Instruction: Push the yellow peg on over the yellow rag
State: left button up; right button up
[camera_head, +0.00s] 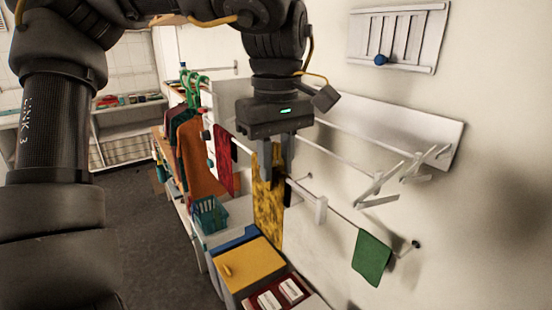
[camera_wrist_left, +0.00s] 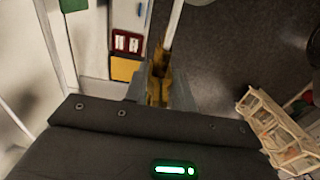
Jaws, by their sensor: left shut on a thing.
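The yellow rag (camera_head: 268,212), mottled with brown, hangs from the thin rail below and behind my left gripper (camera_head: 275,158). The gripper points down at the rag's top edge, with its fingers in front of it. In the left wrist view, the left gripper (camera_wrist_left: 156,92) is shut on a narrow yellow-brown thing between its fingers. I take this to be the yellow peg, but it blends with the rag and is largely hidden. I cannot tell how far the peg sits over the rag. My right gripper is not in view.
A white rack (camera_head: 400,130) juts from the wall above. Below are a yellow-topped box (camera_head: 250,265) and a blue-green basket (camera_head: 210,215). Clothes (camera_head: 196,150) hang left.

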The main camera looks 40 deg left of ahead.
aim_at(276, 144)
pick_arm(q)
jog(key=shift+f, duration=0.1)
jog(key=o, duration=1)
jog(key=shift+o, duration=0.2)
jog(key=shift+r+p, duration=1.2)
jog(key=shift+r, duration=2.35)
